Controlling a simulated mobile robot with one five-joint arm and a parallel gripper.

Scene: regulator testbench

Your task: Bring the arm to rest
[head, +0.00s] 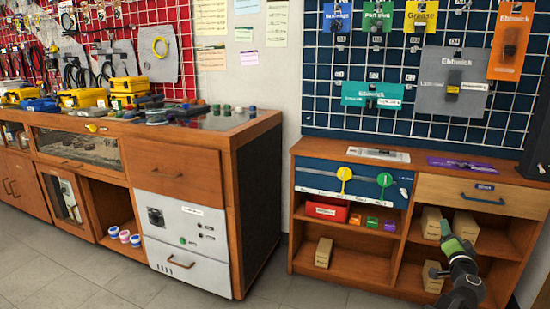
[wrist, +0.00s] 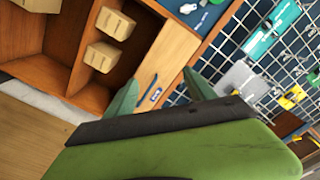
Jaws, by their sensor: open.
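My gripper (head: 447,230) shows at the lower right of the head view, raised in front of the right cabinet's open shelves. My dark arm comes up from the bottom edge below it. In the wrist view my gripper's two green fingers (wrist: 158,92) stand apart with nothing between them. Beyond them are the cabinet's light wood drawer (wrist: 165,62) and the wall grid. The picture there is strongly tilted.
The right cabinet (head: 349,260) holds cardboard boxes (head: 323,252), a red bin (head: 327,208) and small coloured boxes. A pegboard (head: 425,60) with hanging cards is above it. A workbench (head: 175,158) stands at left. Grey floor (head: 310,292) is clear between and in front.

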